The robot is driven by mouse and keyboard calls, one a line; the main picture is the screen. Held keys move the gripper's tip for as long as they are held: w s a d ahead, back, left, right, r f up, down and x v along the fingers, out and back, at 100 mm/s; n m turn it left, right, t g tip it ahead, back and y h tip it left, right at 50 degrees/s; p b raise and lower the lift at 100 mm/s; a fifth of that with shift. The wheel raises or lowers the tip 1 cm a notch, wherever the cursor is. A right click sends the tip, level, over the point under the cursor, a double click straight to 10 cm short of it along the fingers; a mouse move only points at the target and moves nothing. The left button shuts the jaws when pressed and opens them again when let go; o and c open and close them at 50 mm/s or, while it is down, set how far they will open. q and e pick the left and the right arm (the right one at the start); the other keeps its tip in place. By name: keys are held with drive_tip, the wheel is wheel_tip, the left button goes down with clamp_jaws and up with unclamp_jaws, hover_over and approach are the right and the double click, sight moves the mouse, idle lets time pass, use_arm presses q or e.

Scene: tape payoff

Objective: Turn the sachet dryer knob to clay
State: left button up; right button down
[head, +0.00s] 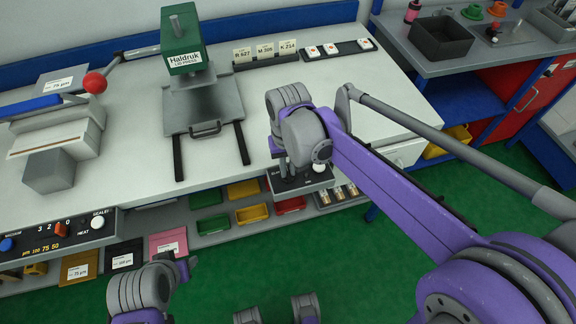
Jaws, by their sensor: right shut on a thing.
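A small dark-fronted box (296,190) sits at the bench's front edge below my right gripper, with a white knob (320,167) at its right. I take it to be the sachet dryer; its lettering is mostly hidden. My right gripper (287,168) points down at the front of this box, left of the white knob, shut on a part there that the fingers and wrist hide, likely a knob. No clay mark or dial setting is readable. My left gripper (186,268) hangs low in front of the bench, away from the box; its jaws are too unclear to read.
A green Haldruk press (185,45) stands on the bench, left of the box. A sealer with a red ball lever (95,83) and a control panel (60,236) are further left. Coloured bins (252,213) line the shelf below. A grey side bench (480,60) stands right.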

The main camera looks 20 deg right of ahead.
sight(288, 172)
drive_tip(key=n, duration=0.4)
drive_tip(key=shift+n+p, duration=0.3)
drive_tip(key=shift+p, duration=0.05)
drive_tip(key=shift+n, duration=2.6)
drive_tip(key=c, duration=0.9)
unclamp_jaws()
drive_tip(key=shift+r, duration=0.1)
wheel_tip(288, 172, up, 11)
drive_tip(key=p, duration=0.1)
drive_tip(key=shift+p, duration=0.35)
